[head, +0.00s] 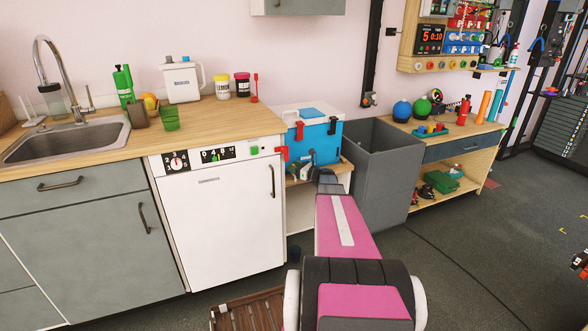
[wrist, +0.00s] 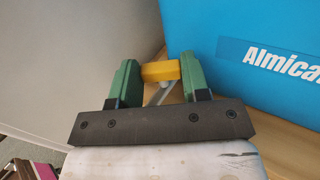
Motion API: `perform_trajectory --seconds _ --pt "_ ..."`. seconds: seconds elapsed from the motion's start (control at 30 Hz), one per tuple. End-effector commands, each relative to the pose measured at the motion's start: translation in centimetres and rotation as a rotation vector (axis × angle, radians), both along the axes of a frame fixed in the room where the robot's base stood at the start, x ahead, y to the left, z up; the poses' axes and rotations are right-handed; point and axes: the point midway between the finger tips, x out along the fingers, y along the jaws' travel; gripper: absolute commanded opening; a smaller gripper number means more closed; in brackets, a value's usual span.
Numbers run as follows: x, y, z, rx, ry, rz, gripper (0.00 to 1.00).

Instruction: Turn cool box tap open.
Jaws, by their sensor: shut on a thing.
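The cool box (head: 318,141) is blue with a white lid and stands between the white appliance and the grey bin in the head view. Its blue wall with white lettering fills the upper right of the wrist view (wrist: 240,42). A yellow tap handle (wrist: 160,71) shows in the wrist view, with a pale grey stem below it. My gripper (wrist: 160,76) has two green fingers, one on each side of the yellow handle, and is shut on it.
A grey bin (head: 384,165) stands close right of the cool box. The white dishwasher-like appliance (head: 223,215) is on its left, under the wooden counter (head: 225,122). A workbench (head: 470,133) is further right. A brown slatted crate (head: 250,312) lies on the floor, front left.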

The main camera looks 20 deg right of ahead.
Motion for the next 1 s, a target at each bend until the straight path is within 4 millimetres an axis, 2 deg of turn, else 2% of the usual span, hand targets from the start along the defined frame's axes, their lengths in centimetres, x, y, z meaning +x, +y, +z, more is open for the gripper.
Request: perform_trajectory --seconds 0.5,0.7,1.0 --pt "1.00 -0.72 -0.10 0.000 0.000 0.471 0.19" --pt "1.11 -0.73 -0.03 0.000 0.000 0.601 0.19" --pt "1.11 -0.66 0.01 0.001 -0.001 0.707 0.19"
